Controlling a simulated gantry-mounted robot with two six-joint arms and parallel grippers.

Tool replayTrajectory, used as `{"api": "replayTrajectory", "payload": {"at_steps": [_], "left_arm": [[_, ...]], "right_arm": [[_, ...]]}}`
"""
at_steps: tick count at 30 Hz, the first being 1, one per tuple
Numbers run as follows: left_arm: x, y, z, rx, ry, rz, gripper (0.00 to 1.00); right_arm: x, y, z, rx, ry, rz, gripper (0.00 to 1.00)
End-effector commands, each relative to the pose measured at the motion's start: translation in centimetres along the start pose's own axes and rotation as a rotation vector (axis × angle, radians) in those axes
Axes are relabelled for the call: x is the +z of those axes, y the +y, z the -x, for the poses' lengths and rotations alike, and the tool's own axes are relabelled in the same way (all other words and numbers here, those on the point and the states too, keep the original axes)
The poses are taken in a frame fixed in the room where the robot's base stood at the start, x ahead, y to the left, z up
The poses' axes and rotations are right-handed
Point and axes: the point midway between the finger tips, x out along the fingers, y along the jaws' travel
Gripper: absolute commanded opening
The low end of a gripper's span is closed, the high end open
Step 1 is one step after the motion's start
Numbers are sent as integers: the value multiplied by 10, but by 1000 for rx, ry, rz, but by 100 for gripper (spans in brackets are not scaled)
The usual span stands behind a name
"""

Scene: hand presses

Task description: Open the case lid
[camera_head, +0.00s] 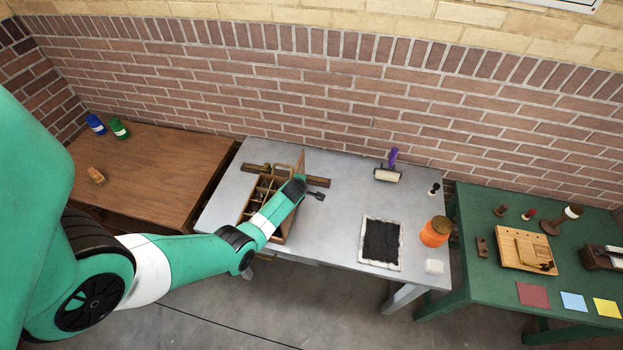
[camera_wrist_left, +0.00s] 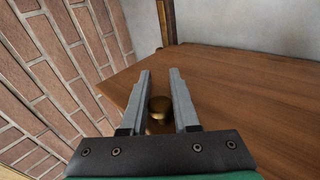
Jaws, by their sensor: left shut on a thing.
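The wooden case (camera_head: 243,213) lies on the grey table, with its divided inside showing left of my left arm. Its lid (camera_head: 301,160) stands steeply raised, seen nearly edge-on, partly hidden by my arm. In the left wrist view a broad brown wood face (camera_wrist_left: 235,92), seemingly the lid, fills the right side. A round brass knob (camera_wrist_left: 159,104) on it sits between the fingers of my left gripper (camera_wrist_left: 160,95), which is shut on it. In the head view the left gripper (camera_head: 315,195) is at the case's right side. My right gripper is not in view.
A brass and wood bar (camera_head: 318,181) lies behind the case. An inked slab (camera_head: 381,243), a roller (camera_head: 388,174), an orange jar (camera_head: 436,232) and a white block (camera_head: 434,266) stand farther right. The table between case and slab is clear. A brick wall rises behind.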

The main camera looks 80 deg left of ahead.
Motion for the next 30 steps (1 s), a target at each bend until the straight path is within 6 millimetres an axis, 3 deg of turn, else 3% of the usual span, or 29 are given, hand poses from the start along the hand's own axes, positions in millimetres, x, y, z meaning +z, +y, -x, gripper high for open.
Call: {"api": "replayTrajectory", "payload": {"at_steps": [6, 18, 19, 23, 30], "left_arm": [[7, 2, 0, 7, 29, -31, 0], [7, 2, 1, 8, 34, -36, 0], [7, 2, 1, 7, 34, -36, 32], [7, 2, 0, 7, 34, -35, 56], [7, 1, 0, 4, 33, -35, 59]], "right_arm": [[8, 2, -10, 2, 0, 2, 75], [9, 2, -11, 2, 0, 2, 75], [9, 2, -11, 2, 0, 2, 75], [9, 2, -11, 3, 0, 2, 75], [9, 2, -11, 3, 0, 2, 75]]}}
